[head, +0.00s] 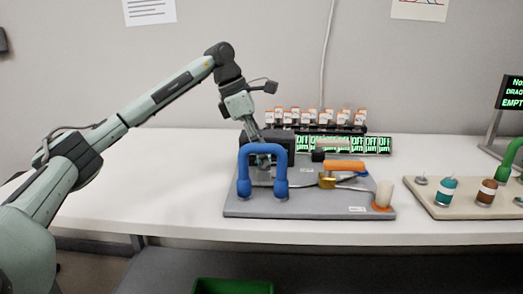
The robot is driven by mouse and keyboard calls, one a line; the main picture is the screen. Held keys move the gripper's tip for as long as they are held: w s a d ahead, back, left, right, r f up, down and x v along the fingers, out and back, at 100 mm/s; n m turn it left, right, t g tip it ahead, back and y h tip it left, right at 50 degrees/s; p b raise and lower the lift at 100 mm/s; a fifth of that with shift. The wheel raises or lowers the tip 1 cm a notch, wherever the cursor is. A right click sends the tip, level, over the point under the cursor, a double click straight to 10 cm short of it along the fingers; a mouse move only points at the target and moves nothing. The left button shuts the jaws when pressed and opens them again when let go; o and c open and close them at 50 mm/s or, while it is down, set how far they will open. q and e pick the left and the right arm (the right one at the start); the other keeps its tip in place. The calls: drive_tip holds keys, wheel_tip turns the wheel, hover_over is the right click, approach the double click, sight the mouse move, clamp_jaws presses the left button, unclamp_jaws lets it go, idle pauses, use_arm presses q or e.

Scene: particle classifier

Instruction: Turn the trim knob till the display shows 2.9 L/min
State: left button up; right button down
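My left gripper (262,158) reaches down over the grey board (310,208), at a dark box behind the blue arched handle (262,149). The blue handle partly covers its fingertips, so I cannot tell whether they are open or shut, or touch anything. Small displays with green characters (371,145) stand along the back of the board; some seem to read "OFF" and "µm". I cannot make out a flow value in L/min. I cannot pick out the trim knob with certainty; it may be hidden by the gripper or handle. My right gripper is out of view.
An orange cylinder (344,165), a brass block (327,183) and a pale knob with an orange base (383,194) are on the board's right. A beige board (447,212) with small jars and a green arch stands further right. The table's left (150,205) is clear.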

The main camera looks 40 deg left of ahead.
use_arm(q)
drive_tip(key=shift+o, duration=0.8)
drive_tip(key=v, duration=1.2)
